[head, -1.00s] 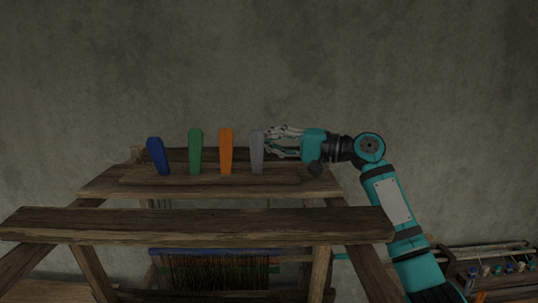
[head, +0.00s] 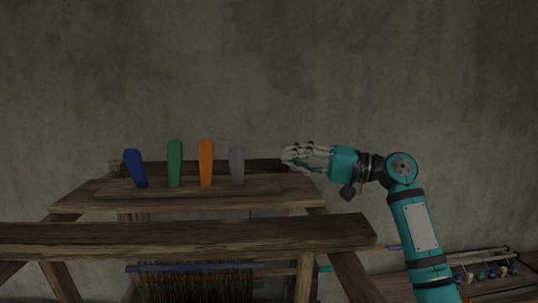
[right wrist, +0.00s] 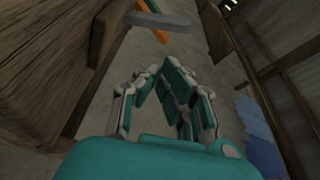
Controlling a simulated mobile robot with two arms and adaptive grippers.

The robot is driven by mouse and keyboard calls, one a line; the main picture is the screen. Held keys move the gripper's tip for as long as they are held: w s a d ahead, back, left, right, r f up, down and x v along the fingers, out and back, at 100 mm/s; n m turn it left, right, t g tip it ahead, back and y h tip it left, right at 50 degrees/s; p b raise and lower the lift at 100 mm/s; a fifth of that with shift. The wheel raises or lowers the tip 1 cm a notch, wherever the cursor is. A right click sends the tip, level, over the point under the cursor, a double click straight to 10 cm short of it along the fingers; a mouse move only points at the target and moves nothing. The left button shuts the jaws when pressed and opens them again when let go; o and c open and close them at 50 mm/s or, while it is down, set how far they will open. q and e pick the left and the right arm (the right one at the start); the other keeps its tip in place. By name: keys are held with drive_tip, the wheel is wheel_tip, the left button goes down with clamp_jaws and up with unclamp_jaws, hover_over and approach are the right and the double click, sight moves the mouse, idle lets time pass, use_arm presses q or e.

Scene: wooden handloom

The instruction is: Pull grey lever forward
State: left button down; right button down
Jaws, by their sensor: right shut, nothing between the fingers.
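The grey lever (head: 237,166) stands upright at the right end of a row of levers on top of the wooden loom. My right gripper (head: 286,158) is to the right of it, apart from it, at about the height of its upper half. The right gripper is shut with nothing between its fingers. In the right wrist view the grey lever (right wrist: 158,20) shows near the top, beyond the fingers of my right gripper (right wrist: 170,65). My left gripper is in neither view.
An orange lever (head: 206,163), a green lever (head: 175,163) and a blue lever (head: 135,168) stand left of the grey one. A wooden beam (head: 190,236) crosses in front of them. A bench (head: 500,284) with small items is at lower right. A bare wall (head: 400,70) stands behind.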

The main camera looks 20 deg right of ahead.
drive_tip(key=shift+v, duration=1.1)
